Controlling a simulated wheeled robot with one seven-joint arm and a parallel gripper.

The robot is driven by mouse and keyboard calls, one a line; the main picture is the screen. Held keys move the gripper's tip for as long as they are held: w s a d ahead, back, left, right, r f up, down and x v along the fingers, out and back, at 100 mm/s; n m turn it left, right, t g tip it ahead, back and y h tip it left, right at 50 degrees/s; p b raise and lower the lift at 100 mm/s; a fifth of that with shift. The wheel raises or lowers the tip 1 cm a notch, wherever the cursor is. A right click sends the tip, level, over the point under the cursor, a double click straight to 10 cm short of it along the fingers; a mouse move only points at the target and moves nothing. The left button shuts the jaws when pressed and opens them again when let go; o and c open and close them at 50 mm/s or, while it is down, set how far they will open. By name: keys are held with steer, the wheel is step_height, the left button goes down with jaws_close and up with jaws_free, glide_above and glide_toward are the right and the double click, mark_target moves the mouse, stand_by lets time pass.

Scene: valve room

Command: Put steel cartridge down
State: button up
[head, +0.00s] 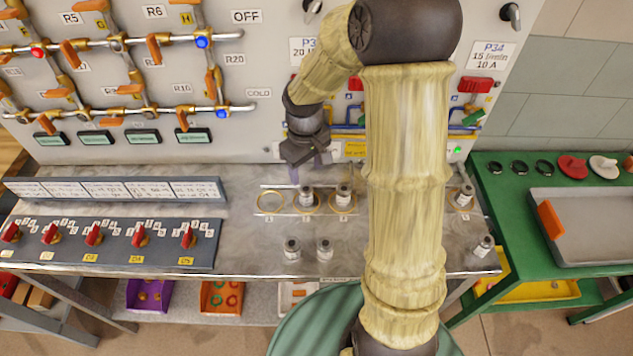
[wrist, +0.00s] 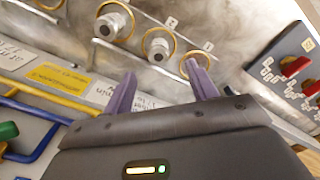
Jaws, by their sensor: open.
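My gripper (head: 308,172) is open and empty above the steel bench, near the row of brass rings. In the wrist view its two purple fingers (wrist: 160,72) stand apart with nothing between them. Steel cartridges stand upright in two neighbouring rings, one (head: 305,197) just below my gripper and one (head: 343,194) right of it. Both also show in the wrist view, the first (wrist: 159,46) and the second (wrist: 113,22). The leftmost ring (head: 271,202) looks empty; in the wrist view one finger partly covers it. Another cartridge (head: 464,196) stands in the far right ring. My arm hides the row's middle.
Two cartridges (head: 292,249) (head: 324,249) stand in front of the row, and another (head: 483,245) is at the bench's right edge. A red-knob panel (head: 110,243) lies left. The pipe wall (head: 270,95) rises behind. A green table with a tray (head: 592,255) is right.

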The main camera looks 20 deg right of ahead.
steer(key=s+r+m+t, duration=0.1)
steer(key=s+r+m, duration=0.1)
steer(key=s, duration=0.4)
steer(key=s+r+m+t, duration=0.1)
steer(key=s+m, duration=0.1)
steer(key=s, duration=0.4)
steer(key=shift+s+r+m, duration=0.4)
